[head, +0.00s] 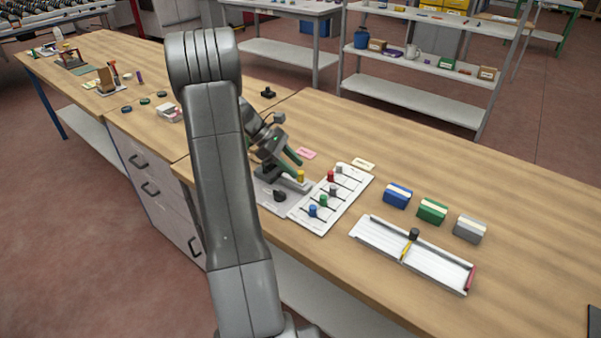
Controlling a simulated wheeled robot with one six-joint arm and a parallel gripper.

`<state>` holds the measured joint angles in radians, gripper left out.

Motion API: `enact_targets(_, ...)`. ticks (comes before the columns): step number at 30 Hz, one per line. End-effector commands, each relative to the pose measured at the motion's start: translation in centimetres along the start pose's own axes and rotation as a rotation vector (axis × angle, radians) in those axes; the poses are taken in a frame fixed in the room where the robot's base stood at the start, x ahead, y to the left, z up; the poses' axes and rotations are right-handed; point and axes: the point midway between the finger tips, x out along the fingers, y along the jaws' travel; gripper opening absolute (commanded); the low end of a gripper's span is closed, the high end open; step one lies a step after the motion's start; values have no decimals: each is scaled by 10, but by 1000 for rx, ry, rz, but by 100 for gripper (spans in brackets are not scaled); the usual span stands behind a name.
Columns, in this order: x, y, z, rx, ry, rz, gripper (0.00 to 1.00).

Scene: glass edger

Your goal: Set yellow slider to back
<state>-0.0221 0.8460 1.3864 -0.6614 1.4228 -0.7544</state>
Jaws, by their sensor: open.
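The yellow slider (300,176) shows as a small yellow knob at a grey bar, just left of the white slider panel (350,190). My gripper (293,167) is open, with dark green fingers pointing down and to the right, close to the left of the yellow knob in the picture. I cannot tell whether a finger touches it. My arm and gripper hide part of the grey plate (266,193) and the area left of the knob.
The white panel carries red (330,176), green (323,200) and blue (313,211) knobs and grey ones. A black knob (279,195) is on the grey plate. A white tray (440,267) and blue, green and grey blocks (432,211) stand to the right.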

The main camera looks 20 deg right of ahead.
Motion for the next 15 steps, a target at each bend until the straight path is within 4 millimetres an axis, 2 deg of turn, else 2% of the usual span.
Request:
enact_targets(1,-13,1,-1,1,3,5,40)
enact_targets(6,-53,0,-1,1,2,4,40)
enact_targets(12,-86,0,0,0,1,0,40)
enact_targets(15,-94,0,0,1,0,-1,40)
